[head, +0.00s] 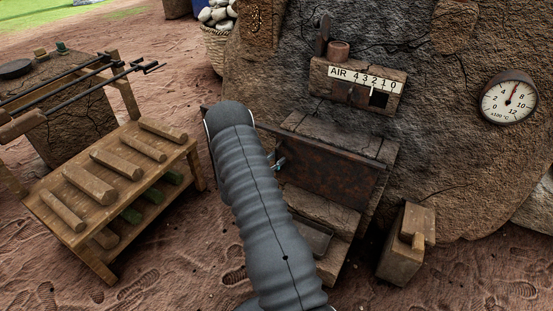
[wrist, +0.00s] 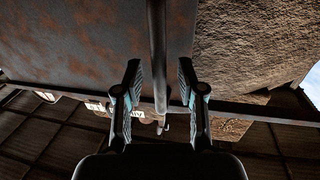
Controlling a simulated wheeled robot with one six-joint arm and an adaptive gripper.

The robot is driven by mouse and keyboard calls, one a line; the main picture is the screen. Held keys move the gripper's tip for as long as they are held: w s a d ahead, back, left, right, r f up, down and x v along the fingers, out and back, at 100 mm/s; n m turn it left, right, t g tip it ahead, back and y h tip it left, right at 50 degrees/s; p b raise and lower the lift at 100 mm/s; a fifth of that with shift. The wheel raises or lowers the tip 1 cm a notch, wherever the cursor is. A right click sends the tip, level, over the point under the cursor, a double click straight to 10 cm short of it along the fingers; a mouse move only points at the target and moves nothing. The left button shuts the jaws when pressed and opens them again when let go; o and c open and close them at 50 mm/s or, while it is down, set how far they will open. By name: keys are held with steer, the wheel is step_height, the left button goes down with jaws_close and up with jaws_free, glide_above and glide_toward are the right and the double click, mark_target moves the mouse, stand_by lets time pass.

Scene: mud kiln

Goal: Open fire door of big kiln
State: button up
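The fire door (head: 335,178) is a rusty dark plate low on the front of the big kiln (head: 430,120), under a stone ledge. It looks shut in the head view, though my arm hides its left part. In the wrist view the rusty plate (wrist: 85,40) fills the upper left. A dark upright bar (wrist: 158,45), seemingly its handle, runs between my fingers. My gripper (wrist: 159,85) is open around this bar, with a gap on each side. In the head view my gripper (head: 279,162) shows only partly, at the door's left side.
An air slider box (head: 340,92) and a round dial (head: 509,100) are on the kiln above. A wooden rack (head: 110,185) with several logs stands left. A wooden block (head: 405,248) stands right of the door. Stone steps (head: 310,210) lie below it.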

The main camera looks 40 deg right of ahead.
steer(key=shift+w+d, duration=0.1)
steer(key=shift+d, duration=0.3)
jaws_close()
